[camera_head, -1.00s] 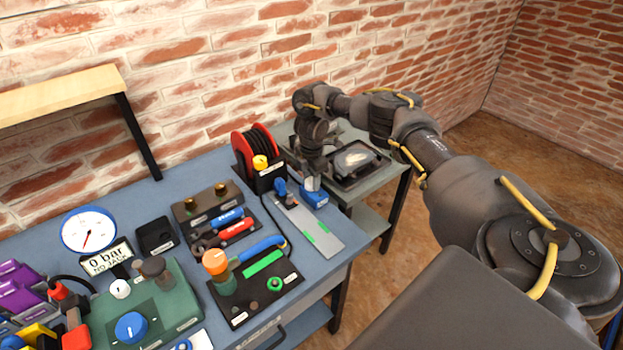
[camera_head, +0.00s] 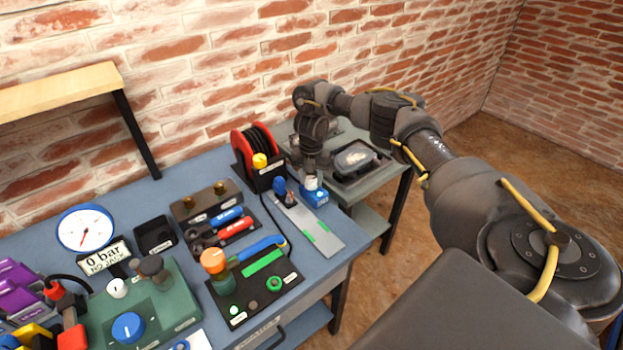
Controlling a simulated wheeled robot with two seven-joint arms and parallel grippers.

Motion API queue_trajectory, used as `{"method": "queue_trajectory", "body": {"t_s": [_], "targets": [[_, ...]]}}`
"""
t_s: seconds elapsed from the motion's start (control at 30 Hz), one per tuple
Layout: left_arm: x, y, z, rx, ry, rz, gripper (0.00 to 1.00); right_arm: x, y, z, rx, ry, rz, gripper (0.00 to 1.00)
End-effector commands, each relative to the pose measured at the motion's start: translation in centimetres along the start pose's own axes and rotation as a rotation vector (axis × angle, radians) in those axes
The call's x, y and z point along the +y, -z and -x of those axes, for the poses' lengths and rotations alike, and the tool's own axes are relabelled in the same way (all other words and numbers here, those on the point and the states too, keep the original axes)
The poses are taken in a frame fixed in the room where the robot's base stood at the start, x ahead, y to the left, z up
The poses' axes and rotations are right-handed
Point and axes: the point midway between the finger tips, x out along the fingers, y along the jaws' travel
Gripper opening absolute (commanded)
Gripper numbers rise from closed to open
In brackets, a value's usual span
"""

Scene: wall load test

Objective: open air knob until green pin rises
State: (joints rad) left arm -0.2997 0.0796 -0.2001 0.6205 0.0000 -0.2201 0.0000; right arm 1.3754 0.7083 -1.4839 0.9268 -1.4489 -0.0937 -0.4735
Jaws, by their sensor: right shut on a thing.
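My right gripper (camera_head: 312,174) reaches down to a small blue block (camera_head: 314,196) at the right end of the blue bench. It is shut on a small pale part at the top of that block, and the fingers hide most of this part. I cannot tell whether it is the air knob. An orange knob (camera_head: 212,260) stands on a black board (camera_head: 270,302) at the front of the bench, away from the gripper. The board has a bright green-white spot (camera_head: 234,310) and a green ring (camera_head: 274,284). No raised green pin can be made out. My left gripper is not in view.
A white dial gauge (camera_head: 86,229) and a "0 bar NO JACK" display (camera_head: 104,258) stand at left. A green unit (camera_head: 140,305) carries a blue knob. A red reel (camera_head: 255,158) stands behind the blue block, and a side table (camera_head: 385,180) is at right.

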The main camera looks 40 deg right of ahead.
Motion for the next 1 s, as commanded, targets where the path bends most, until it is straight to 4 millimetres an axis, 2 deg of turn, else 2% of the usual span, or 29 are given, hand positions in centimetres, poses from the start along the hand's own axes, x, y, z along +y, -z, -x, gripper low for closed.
{"method": "queue_trajectory", "body": {"t_s": [0.63, 0.67, 0.8, 1.0], "targets": [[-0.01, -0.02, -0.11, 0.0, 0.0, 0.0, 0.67, 0.02, 0.02, 0.02, 0.001, -0.001, 0.05, 0.15], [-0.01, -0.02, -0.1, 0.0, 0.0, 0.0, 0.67, 0.02, 0.02, 0.02, 0.001, -0.001, 0.05, 0.4], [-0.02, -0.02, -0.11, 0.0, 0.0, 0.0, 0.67, 0.01, 0.02, 0.02, 0.001, 0.0, 0.05, 0.58], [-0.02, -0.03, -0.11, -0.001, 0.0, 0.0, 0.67, 0.0, 0.01, 0.01, 0.0, 0.0, 0.049, 0.59]]}}
